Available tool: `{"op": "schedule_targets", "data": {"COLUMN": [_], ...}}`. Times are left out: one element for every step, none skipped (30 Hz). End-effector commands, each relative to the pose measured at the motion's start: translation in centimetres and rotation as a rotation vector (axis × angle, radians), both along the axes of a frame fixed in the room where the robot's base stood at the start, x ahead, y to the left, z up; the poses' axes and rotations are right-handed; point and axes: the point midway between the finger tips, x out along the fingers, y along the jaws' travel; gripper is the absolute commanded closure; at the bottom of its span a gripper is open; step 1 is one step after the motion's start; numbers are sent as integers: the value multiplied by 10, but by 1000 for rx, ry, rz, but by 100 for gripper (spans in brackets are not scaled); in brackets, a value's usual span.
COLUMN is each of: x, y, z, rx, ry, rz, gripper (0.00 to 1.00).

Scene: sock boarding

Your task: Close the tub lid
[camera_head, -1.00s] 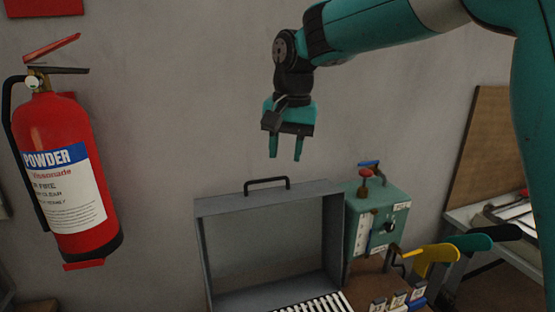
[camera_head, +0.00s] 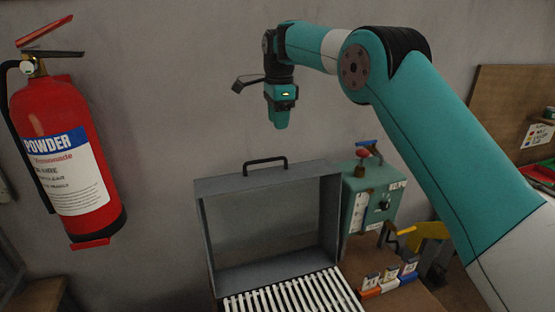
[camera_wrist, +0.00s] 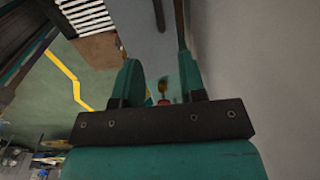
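The tub's grey lid (camera_head: 198,225) stands upright and open, like a shallow frame, with a dark handle (camera_head: 264,160) on its top edge. White slats (camera_head: 290,298) lie at the tub's opening in front of it; the rest of the tub is cut off below. My gripper (camera_head: 281,127) hangs in the air above the handle, fingers down, apart from the lid. It is seen edge-on there. In the wrist view my gripper (camera_wrist: 158,80) has its two fingers well apart with nothing held between them. The slats (camera_wrist: 85,12) also show there at the top.
A green control box (camera_head: 365,205) with a red knob (camera_head: 362,153) stands right of the lid. Small labelled blocks (camera_head: 390,279) and a yellow piece (camera_head: 430,231) are at lower right. A fire extinguisher (camera_head: 65,150) hangs at left. The wall behind is bare.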

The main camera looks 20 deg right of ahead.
Motion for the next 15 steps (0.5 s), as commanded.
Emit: {"op": "schedule_targets", "data": {"x": [0, 0, 0, 1, 1, 1, 1, 2, 2, 2, 2, 3, 3, 4, 4], "y": [0, 0, 0, 0, 0, 0, 0, 0, 0, 0, 0, 0, 0, 0, 0], "z": [-9, -16, -25, -31, -38, -47, -53, -59, -66, -72, -77, -83, -87, -91, -95], "rx": [-1, -1, -1, -1, -1, -1, -1, -1, -1, -1, -1, -1, -1, 0, 0], "ry": [6, 6, 6, 5, 6, 6, 6, 5, 5, 4, 4, 4, 3, 2, 2], "rz": [0, 0, 0, 0, 0, 0, 1, 1, 1, 1, 1, 1, 2, 2, 2], "gripper": [62, 62, 62, 62, 62, 62, 62, 62, 62, 62, 62, 62, 62, 62, 62]}}
